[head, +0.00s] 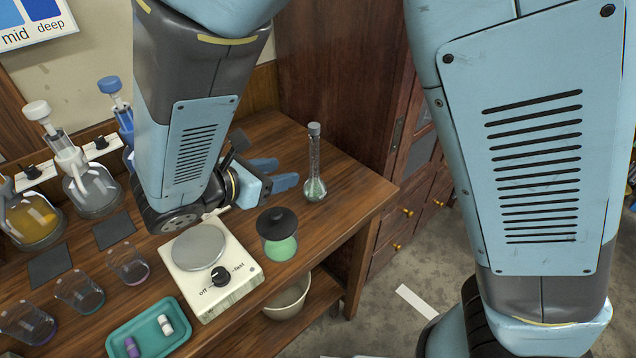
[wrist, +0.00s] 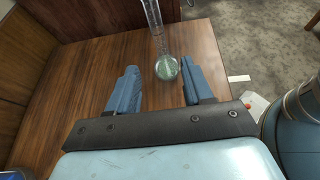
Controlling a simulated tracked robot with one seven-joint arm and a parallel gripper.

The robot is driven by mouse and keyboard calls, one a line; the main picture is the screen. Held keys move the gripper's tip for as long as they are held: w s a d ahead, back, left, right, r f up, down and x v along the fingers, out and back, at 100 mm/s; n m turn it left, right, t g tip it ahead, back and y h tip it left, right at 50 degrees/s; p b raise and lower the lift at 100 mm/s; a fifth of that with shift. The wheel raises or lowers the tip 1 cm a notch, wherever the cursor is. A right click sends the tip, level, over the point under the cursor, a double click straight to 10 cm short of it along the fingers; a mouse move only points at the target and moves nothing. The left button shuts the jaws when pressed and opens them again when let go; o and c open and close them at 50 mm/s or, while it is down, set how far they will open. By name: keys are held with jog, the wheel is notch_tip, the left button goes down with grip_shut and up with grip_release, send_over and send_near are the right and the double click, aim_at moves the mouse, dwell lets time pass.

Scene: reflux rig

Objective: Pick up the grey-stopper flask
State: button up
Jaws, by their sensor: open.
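The grey-stopper flask (head: 315,188) stands upright near the right end of the wooden table. It has a long thin neck, a grey stopper (head: 314,128) and a small round bulb with a little pale green content. In the wrist view the flask (wrist: 166,66) lies ahead of the fingers, in the gap and nearer the right finger; its top is cut off by the frame. My gripper (head: 280,173) is open and empty, to the left of the flask in the head view. In the wrist view both blue fingers of my gripper (wrist: 160,88) are spread wide apart.
A hotplate (head: 212,262) and a black-lidded jar (head: 279,240) with green content stand in front of my gripper. Glass flasks with white and blue tops (head: 92,190) stand at the left. A teal tray (head: 150,330) and several beakers are at front left. The table's right edge is close to the flask.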

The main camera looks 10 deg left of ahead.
aim_at(311, 168)
jog(key=x, duration=1.3)
jog(key=shift+w+d+f, duration=0.1)
jog(key=shift+d+f, duration=0.05)
jog(key=shift+f, duration=0.15)
grip_shut()
